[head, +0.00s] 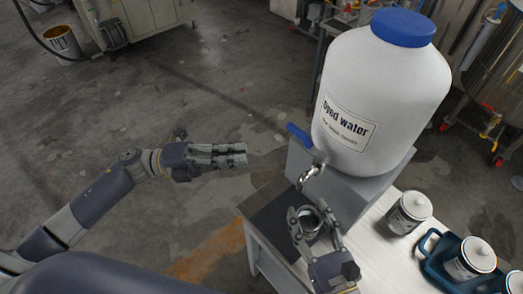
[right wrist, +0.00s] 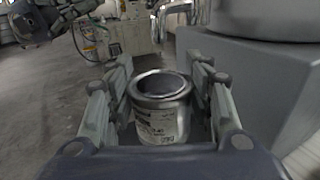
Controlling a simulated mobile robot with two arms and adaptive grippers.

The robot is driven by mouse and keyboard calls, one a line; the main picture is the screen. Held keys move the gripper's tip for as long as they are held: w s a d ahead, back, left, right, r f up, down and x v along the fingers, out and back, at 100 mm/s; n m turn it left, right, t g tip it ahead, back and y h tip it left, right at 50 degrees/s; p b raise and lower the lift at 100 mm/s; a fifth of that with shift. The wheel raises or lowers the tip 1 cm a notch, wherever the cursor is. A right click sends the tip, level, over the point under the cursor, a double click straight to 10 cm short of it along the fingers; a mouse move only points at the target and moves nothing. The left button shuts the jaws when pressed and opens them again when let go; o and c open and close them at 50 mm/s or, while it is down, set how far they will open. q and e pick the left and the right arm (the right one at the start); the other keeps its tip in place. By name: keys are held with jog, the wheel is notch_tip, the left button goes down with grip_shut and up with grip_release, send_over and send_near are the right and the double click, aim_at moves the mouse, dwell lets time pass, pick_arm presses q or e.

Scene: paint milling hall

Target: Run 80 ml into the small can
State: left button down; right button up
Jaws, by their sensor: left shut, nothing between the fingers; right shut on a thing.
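A large white container labelled "Dyed water" (head: 375,95) with a blue lid stands on a grey block (head: 345,190). Its metal tap (head: 312,176) with a blue lever (head: 299,134) points down at the front. My right gripper (head: 316,222) is shut on a small open metal can (head: 310,219), upright just below the tap outlet. The can also shows in the right wrist view (right wrist: 160,108), with a printed label; its inside is dark and I cannot tell the level. My left gripper (head: 240,155) is shut and empty, left of the lever and apart from it.
The stand is on a white table (head: 375,255). A lidded can (head: 408,212) and a dark blue carrier (head: 445,248) with lidded cans are at its right. A bucket (head: 63,42) stands far left. The floor around my left gripper is clear.

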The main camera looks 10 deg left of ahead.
pick_arm(q)
jog(key=shift+v, duration=1.65)
jog(key=shift+w+a, duration=0.1)
jog(key=shift+w, duration=0.15)
